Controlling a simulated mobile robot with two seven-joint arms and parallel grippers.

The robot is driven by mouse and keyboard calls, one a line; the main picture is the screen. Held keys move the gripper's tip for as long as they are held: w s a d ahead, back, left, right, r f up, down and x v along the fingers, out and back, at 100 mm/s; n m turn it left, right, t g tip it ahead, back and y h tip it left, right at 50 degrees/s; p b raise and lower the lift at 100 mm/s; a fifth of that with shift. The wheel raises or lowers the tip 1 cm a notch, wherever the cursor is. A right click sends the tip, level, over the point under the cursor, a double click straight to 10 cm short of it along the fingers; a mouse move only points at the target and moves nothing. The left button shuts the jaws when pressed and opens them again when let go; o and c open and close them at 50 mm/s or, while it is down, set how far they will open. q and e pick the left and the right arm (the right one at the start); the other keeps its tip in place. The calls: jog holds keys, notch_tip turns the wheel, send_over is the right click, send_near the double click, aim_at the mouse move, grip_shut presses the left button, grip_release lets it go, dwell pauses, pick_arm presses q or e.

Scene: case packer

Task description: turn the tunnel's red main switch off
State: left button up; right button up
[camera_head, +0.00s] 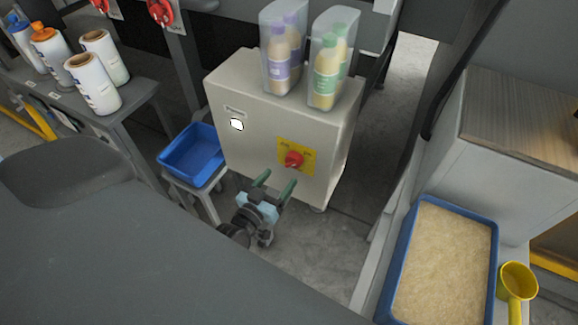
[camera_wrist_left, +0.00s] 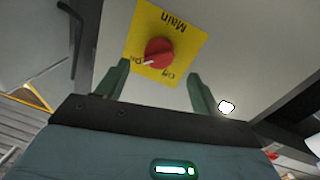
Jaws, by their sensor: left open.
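The red main switch (camera_head: 293,160) is a round knob on a yellow plate (camera_head: 312,152) on the front of a beige cabinet (camera_head: 262,135). In the left wrist view the red knob (camera_wrist_left: 159,53) shows close up, with "Main", "On" and "Off" on the yellow plate (camera_wrist_left: 187,38). The knob's white mark points towards "On". My left gripper (camera_head: 274,184) is open, just in front of and below the knob in the head view. In the wrist view its fingers (camera_wrist_left: 158,85) stand apart on either side of the knob, with nothing between them. My right gripper is not in view.
Two clear packs of bottles (camera_head: 305,60) stand on the cabinet. A blue bin (camera_head: 192,172) sits on a small stand to the left. A lit white light (camera_head: 237,124) is on the cabinet front. A blue-rimmed tray (camera_head: 404,243) and yellow scoop (camera_head: 517,282) are at right.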

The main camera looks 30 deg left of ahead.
aim_at(291, 166)
pick_arm(q)
jog(key=shift+w+d, duration=0.1)
jog(key=shift+w, duration=2.95)
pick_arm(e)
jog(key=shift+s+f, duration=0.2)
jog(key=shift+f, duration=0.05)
pick_arm(q)
jog(key=shift+c, duration=0.5)
jog(key=c, duration=0.9)
jog(key=shift+f+n+b, duration=0.1)
jog(key=shift+n+b, duration=0.2)
jog(key=shift+b, duration=0.05)
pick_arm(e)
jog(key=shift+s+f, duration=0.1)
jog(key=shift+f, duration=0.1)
pick_arm(q)
jog(key=shift+d+n+t+y+b, duration=0.1)
jog(key=shift+n+t+y+b, duration=0.2)
jog(key=shift+n+b, duration=2.75)
jog(key=shift+d+n+t+y, duration=0.15)
jog(key=shift+n+y, duration=0.25)
jog(key=shift+n, duration=5.65)
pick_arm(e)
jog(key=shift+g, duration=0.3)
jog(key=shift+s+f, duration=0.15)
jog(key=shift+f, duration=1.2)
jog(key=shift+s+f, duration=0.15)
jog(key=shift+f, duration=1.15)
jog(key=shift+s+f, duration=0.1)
